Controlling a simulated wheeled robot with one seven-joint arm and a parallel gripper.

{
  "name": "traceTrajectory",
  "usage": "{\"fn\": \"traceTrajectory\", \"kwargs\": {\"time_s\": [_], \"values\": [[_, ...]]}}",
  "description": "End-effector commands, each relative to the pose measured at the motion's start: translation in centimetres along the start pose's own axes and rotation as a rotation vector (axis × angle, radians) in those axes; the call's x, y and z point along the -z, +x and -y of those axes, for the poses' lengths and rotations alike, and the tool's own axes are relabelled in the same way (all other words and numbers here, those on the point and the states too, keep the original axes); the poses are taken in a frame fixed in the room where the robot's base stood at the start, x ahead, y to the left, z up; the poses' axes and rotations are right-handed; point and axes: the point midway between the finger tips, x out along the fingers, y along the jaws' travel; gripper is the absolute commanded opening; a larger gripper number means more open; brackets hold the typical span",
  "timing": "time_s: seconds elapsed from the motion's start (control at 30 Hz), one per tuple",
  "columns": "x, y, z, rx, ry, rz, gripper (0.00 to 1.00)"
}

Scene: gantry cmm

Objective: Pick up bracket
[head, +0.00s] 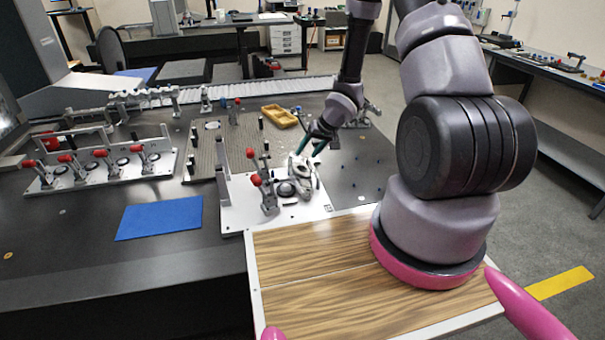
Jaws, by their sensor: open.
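A light grey metal part, which looks like the bracket (301,169), sits on the white fixture plate (238,206) near the middle of the head view. My gripper (309,149) reaches down from the upper right, with its fingers at the top of this part. The jaws are open. The fingers hide some of the part, and I cannot tell whether they touch it.
Red-handled toggle clamps (264,180) stand just left of the part. A row of more clamps (104,158) is farther left. A yellow tray (279,117) lies behind. A blue mat (160,218) lies flat at the front left, with bare dark table around it.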

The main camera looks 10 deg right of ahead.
Motion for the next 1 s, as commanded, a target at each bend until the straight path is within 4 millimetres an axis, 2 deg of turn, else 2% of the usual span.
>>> {"fn": "traceTrajectory", "kwargs": {"time_s": [0.1,0.37,0.63,0.77,0.97,1.0], "values": [[-0.1,2.1,0.0,-0.002,-0.001,0.003,0.58],[-0.1,4.3,0.1,-0.003,-0.001,0.001,0.58],[-0.5,8.2,0.4,-0.003,-0.002,0.001,0.58],[-0.5,9.0,0.4,-0.003,-0.001,0.000,0.58],[-0.4,9.1,0.4,-0.003,0.000,-0.001,0.58],[-0.5,9.1,0.4,-0.003,0.000,-0.001,0.50]]}}
